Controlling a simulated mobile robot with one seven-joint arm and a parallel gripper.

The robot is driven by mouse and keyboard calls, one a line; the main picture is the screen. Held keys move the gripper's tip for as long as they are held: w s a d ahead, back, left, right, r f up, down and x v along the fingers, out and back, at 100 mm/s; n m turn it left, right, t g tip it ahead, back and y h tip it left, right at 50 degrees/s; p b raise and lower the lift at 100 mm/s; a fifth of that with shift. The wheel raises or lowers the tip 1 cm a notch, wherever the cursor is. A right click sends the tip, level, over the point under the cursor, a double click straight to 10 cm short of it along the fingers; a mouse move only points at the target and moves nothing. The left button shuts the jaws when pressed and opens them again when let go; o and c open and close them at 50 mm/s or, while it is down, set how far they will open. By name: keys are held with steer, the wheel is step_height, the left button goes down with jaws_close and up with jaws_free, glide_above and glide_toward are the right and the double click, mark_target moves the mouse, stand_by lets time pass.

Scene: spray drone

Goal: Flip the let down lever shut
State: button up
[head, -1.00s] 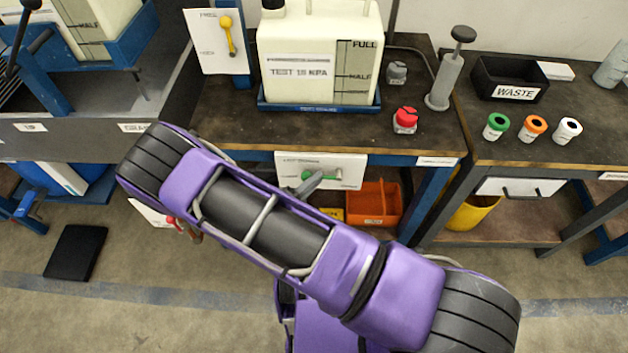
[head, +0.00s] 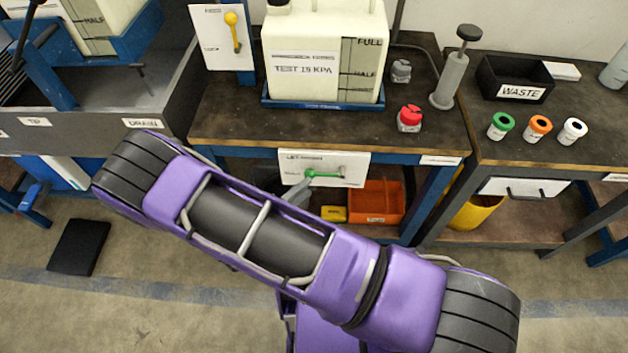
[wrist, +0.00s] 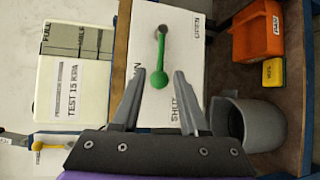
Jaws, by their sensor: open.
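The let down lever (head: 325,174) is a green bar with a round knob on a white plate (head: 354,158) below the bench edge. In the head view it lies level, knob to the left of its grey pivot. In the wrist view the lever (wrist: 160,58) runs down from the pivot to the knob; the plate (wrist: 185,55) reads OPEN by the pivot end and SHUT by the knob end. My gripper (wrist: 159,74) is open, its fingers on either side of the knob; contact cannot be told. My arm hides most of the gripper in the head view.
An orange bin (head: 377,203) and yellow box (head: 333,213) sit below right of the plate. A grey cup-like container (wrist: 243,122) is near the right finger.

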steer(key=v, duration=1.1)
steer(key=shift+s+a, duration=0.25)
steer(key=shift+s, duration=0.05)
